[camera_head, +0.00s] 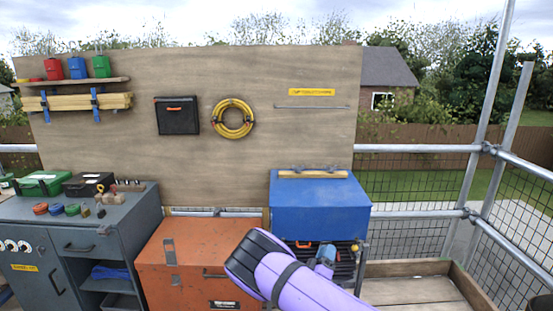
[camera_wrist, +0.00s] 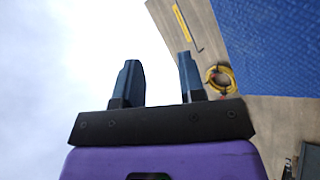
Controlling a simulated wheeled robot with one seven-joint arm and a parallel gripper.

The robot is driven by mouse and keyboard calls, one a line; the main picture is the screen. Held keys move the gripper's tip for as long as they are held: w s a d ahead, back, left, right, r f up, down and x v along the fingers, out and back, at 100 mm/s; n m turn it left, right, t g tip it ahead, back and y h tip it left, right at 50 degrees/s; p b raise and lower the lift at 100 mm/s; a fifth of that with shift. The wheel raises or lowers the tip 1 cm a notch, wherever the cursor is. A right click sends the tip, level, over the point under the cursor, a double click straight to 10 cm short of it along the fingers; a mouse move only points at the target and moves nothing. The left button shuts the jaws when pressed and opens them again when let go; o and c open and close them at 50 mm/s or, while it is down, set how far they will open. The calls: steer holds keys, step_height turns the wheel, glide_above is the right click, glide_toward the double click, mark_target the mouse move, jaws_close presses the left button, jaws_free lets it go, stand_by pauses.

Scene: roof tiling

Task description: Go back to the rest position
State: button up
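My gripper (camera_wrist: 158,82) shows in the wrist view with its two dark fingers apart and nothing between them. Behind the fingers are pale sky and, to the right, the wooden board. In the head view my purple arm rises from the bottom edge, in front of the orange chest and the blue box. The fingers cannot be made out in the head view.
An orange chest (camera_head: 180,262) and a blue box (camera_head: 320,208) stand close behind my arm. A grey workbench (camera_head: 75,240) is at left. A wooden board (camera_head: 290,140) stands behind. Scaffold rails (camera_head: 420,148) bound the right. Wooden planks (camera_head: 412,291) there look clear.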

steer(key=w+d+r+m+g+y, duration=0.2)
steer(key=w+d+r+m+g, duration=0.15)
steer(key=r, duration=0.45)
steer(key=w+d+r+m+g+y, duration=0.2)
steer(key=r+m+g+y, duration=0.15)
steer(key=r, duration=0.55)
steer(key=s+d+r+g+y, duration=0.1)
steer(key=s+r+g+y, duration=0.15)
steer(key=s+r, duration=0.4)
steer(key=s+r+g+y, duration=0.1)
steer(key=s+r+y, duration=0.25)
steer(key=r, duration=0.65)
steer(key=s+d+r+n+g+y, duration=0.1)
steer(key=s+r+y, duration=0.1)
steer(key=s+r, duration=0.65)
steer(key=s+d+g+h, duration=0.1)
steer(key=s+d+g, duration=0.1)
steer(key=s, duration=1.4)
steer(key=s+d+r+n+g+h, duration=0.1)
steer(key=s+d+g, duration=0.1)
steer(key=s, duration=1.4)
steer(key=shift+d+r, duration=0.15)
steer(key=shift+d, duration=0.65)
